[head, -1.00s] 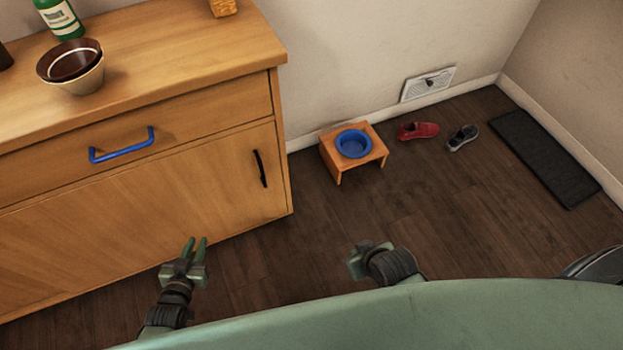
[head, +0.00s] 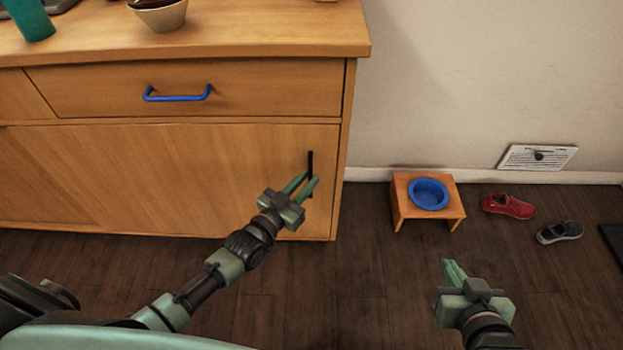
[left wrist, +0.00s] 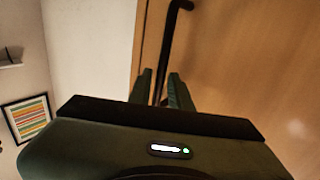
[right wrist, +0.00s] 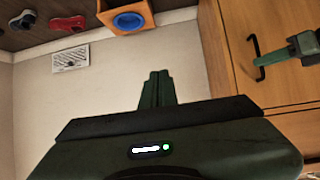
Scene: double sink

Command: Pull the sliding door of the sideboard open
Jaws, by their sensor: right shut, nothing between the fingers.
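The wooden sideboard (head: 345,130) stands at left in the head view. Its lower sliding door (head: 150,180) looks closed, with an upright black handle (head: 310,160) near the right edge. My left gripper (head: 309,179) is open at the handle, its fingers partly covering it. In the left wrist view the handle (left wrist: 169,40) runs down between the two open fingertips; I cannot tell whether they touch it. My right gripper (head: 451,264) is shut and empty, away from the sideboard, low at right. The handle also shows in the right wrist view (right wrist: 257,50).
A drawer with a blue handle (head: 178,97) is above the door. A small wooden stand (head: 401,199) with a blue bowl (head: 429,193) and shoes (head: 508,206) are on the floor at right.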

